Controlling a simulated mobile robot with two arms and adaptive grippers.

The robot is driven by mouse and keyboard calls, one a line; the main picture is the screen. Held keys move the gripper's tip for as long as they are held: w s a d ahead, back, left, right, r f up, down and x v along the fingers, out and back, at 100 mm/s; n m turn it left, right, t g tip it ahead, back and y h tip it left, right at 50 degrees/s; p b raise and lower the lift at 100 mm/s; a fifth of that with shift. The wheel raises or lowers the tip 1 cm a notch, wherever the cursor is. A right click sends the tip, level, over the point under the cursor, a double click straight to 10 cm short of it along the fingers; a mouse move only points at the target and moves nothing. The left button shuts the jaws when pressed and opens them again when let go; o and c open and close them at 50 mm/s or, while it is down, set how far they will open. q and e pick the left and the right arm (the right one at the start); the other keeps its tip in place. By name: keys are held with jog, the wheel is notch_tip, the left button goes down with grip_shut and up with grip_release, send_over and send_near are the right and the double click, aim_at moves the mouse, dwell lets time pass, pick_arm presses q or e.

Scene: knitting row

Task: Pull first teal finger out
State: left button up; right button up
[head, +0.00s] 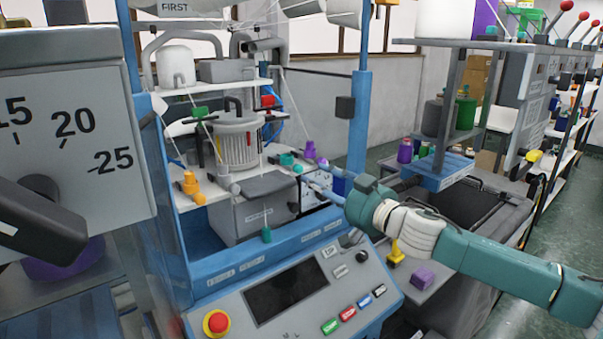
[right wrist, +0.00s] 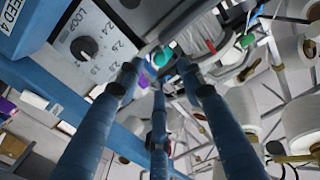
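A teal piece (head: 286,159) sits on the knitting machine beside a purple knob (head: 309,150). Another small teal piece (head: 267,235) stands at the machine's blue front rail. I cannot tell which one is the first teal finger. My right gripper (head: 314,190) reaches in from the right, just below and right of the upper teal piece. In the right wrist view its blue fingers (right wrist: 157,78) are spread with nothing gripped between them. Contact is unclear. My left gripper is out of view.
A control panel (head: 290,290) with a red stop button (head: 216,322) lies below the arm. A dial box (head: 70,125) fills the left. An orange piece (head: 191,186) stands on the machine. A blue post (head: 359,120) rises behind my right gripper.

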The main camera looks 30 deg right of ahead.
aim_at(301, 170)
jog(key=shift+w+r+p, duration=0.2)
jog(key=shift+w+p, duration=0.05)
jog(key=shift+w, duration=0.3)
jog(key=shift+w+r+p, duration=0.2)
jog(key=shift+w+p, duration=0.05)
jog(key=shift+w, duration=0.65)
jog(key=shift+w+a+p, duration=0.15)
jog(key=shift+w+p, duration=0.55)
jog(key=shift+w, duration=0.1)
jog(key=shift+w+f+p, duration=0.1)
jog(key=shift+w+p, duration=0.5)
jog(key=shift+w, duration=0.2)
jog(key=shift+w+a+f, duration=0.15)
jog(key=shift+w+f, duration=0.05)
jog(key=shift+w, duration=0.35)
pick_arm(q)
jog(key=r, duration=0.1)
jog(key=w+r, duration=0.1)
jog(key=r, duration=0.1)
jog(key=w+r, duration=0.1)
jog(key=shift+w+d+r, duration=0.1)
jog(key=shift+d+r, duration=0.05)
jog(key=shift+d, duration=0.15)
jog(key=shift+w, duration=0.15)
pick_arm(e)
grip_shut()
